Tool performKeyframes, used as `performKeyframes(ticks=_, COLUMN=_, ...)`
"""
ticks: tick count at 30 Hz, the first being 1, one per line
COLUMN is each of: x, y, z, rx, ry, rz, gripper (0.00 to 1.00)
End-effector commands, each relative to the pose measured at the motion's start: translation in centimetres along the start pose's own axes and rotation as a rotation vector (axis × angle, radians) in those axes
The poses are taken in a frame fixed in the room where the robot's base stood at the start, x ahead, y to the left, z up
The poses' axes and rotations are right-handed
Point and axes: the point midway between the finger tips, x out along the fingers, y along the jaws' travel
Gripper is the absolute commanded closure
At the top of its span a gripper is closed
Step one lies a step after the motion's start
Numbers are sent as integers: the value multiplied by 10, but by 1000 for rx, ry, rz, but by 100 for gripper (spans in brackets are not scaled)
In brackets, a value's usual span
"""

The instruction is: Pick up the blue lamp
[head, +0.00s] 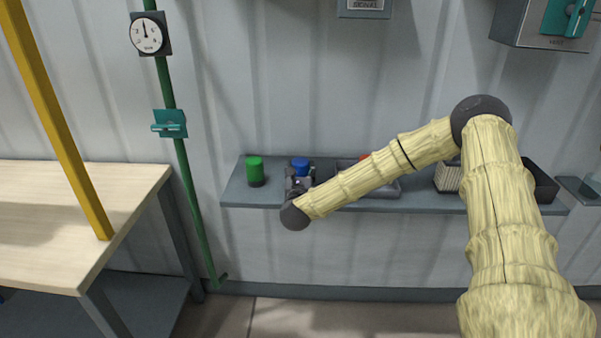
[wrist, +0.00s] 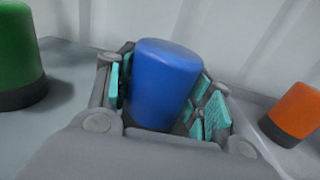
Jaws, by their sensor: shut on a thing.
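The blue lamp (head: 300,164) is at the shelf, between a green lamp and an orange one. In the wrist view the blue lamp (wrist: 162,82) stands nearly upright between the teal finger pads, its lower part hidden by the gripper. My gripper (head: 299,180) reaches in from the front and is shut on the blue lamp. The wrist view shows the gripper (wrist: 165,100) with pads on both sides of the lamp. I cannot tell whether the lamp's base touches the shelf.
The green lamp (wrist: 18,55) with a dark base stands left, and the orange lamp (wrist: 292,115) right. The grey shelf (head: 240,192) runs along a corrugated wall. A wooden table (head: 70,200), a yellow post (head: 55,115) and a green pipe (head: 187,185) are at left. A dark bin (head: 541,182) sits far right.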

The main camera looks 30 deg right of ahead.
Motion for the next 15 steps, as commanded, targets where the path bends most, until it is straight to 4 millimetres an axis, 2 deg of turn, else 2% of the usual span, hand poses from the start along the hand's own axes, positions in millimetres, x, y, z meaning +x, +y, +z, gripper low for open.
performKeyframes(ticks=5, x=0, y=0, z=10, rx=4, ry=-2, rz=1, gripper=79)
performKeyframes(ticks=11, x=0, y=0, z=31, rx=4, ry=-2, rz=-1, gripper=79)
performKeyframes(ticks=15, x=-27, y=-2, z=34, rx=3, ry=1, rz=2, gripper=79)
